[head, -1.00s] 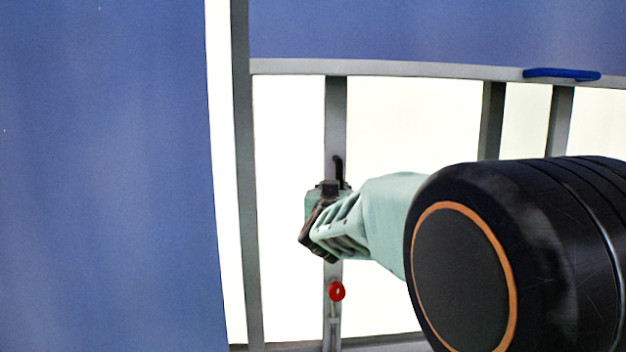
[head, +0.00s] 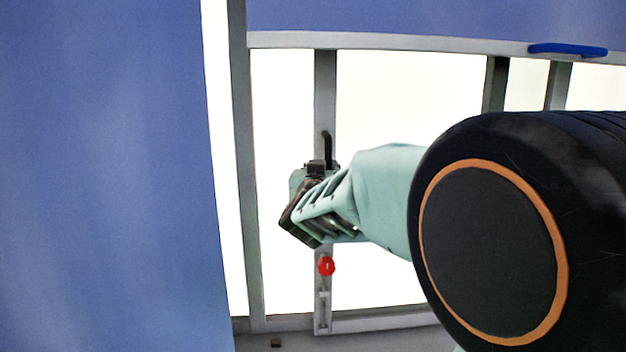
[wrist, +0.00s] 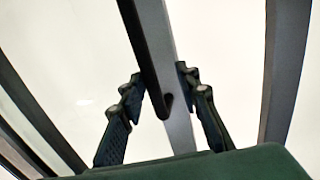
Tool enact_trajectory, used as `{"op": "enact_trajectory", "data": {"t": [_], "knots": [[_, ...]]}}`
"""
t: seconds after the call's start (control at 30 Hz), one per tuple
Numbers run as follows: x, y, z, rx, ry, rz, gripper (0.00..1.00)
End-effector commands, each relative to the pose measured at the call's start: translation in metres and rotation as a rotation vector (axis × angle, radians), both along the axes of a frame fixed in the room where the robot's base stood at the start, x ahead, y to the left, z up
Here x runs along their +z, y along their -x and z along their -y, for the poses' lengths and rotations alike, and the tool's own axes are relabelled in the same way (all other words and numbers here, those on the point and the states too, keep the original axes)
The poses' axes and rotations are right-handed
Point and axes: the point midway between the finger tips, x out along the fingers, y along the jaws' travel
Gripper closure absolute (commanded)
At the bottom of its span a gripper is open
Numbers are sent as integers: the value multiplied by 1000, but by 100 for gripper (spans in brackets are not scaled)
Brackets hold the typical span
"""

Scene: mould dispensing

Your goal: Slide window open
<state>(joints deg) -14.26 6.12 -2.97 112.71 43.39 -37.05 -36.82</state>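The window has a grey frame with a vertical bar (head: 325,92) between bright panes. A black handle (head: 327,150) stands on this bar, and its upper end shows above my gripper (head: 308,205) in the head view. In the wrist view the handle (wrist: 148,52) comes down from the top and ends in a small hook. My gripper (wrist: 158,76) is open there, one finger on each side of the handle's lower end, with gaps on both sides. In the head view my wrist and arm hide the fingertips and part of the bar.
A red knob (head: 326,266) sits on the bar below my gripper. A blue handle (head: 567,49) is on the top rail at right. Large blue panels (head: 100,180) fill the left and top. The sill (head: 375,321) runs along the bottom.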

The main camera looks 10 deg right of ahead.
Motion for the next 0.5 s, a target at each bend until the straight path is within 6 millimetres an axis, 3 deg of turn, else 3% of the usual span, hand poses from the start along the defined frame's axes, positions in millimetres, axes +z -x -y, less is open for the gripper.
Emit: {"op": "enact_trajectory", "data": {"t": [0.5], "knots": [[1,36,-9,1,0,1,71]]}}
